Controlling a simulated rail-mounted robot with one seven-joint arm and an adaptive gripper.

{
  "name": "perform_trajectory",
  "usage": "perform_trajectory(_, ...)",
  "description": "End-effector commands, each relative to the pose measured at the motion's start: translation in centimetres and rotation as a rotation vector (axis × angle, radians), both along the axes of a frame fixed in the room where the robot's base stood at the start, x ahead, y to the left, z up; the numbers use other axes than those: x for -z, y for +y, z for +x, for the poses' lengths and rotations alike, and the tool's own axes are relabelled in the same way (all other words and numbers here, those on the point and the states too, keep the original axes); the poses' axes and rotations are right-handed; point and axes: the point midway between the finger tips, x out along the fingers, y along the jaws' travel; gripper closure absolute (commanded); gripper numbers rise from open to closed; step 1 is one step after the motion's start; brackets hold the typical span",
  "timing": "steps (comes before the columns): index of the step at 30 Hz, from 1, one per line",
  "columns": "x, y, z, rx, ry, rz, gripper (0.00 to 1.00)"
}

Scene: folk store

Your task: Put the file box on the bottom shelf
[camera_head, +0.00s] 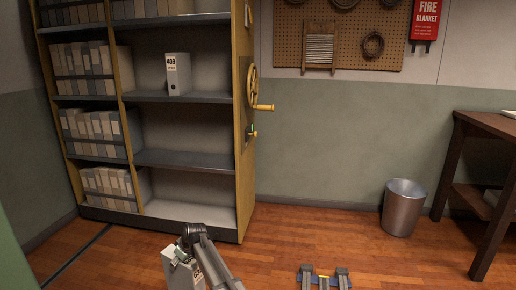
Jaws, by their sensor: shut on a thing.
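A pale grey file box (183,278) with a white label is at the lower edge of the head view, partly cut off by the frame. My gripper (181,258) is shut on its upper part, and my arm hides its right side. The box is in front of the shelving unit and outside it. The bottom shelf (190,212) has a bare open bay on the right. Its left bay holds a row of file boxes (107,182).
Another file box (178,74) marked 409 stands on an upper shelf. The unit's yellow end panel carries a handwheel (253,88) with a protruding handle. A metal bin (403,208) and a wooden table (487,124) are at right. Floor between is largely clear.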

Motion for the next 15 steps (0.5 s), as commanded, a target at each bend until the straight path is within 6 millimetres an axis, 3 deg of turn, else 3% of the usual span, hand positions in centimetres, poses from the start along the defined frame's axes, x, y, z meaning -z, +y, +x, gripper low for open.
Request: perform_trajectory(15,-3.9,-10.9,-1.8,0.324,-0.004,0.003,1.0)
